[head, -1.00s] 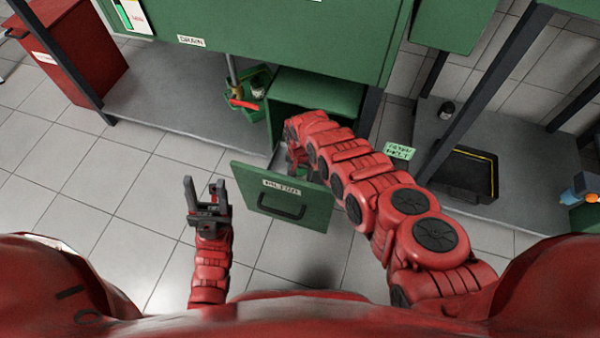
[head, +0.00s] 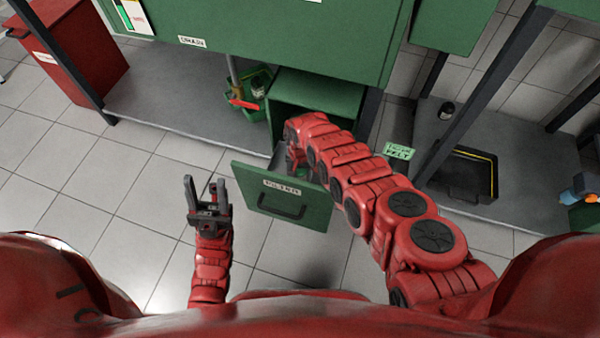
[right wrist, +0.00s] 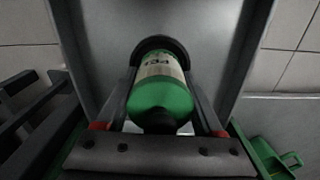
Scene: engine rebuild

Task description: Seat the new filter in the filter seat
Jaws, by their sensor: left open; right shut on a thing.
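The new filter (right wrist: 160,95) appears to be the green canister with a pale label in the right wrist view. It lies between the dark fingers of my right gripper (right wrist: 160,80), which is shut on it. Grey drawer walls (right wrist: 90,45) surround it. In the head view my right arm reaches into the open green drawer (head: 300,210), so its gripper and the filter are mostly hidden there. My left gripper (head: 207,198) is open and empty, above the floor left of the drawer. I cannot make out the filter seat.
The green cabinet (head: 315,92) stands behind the drawer, under a green bench labelled drain (head: 270,35). A green container (head: 258,90) stands left of the cabinet. A red bin (head: 70,60) is at the far left, a black tray (head: 468,175) at the right. The front-left floor is clear.

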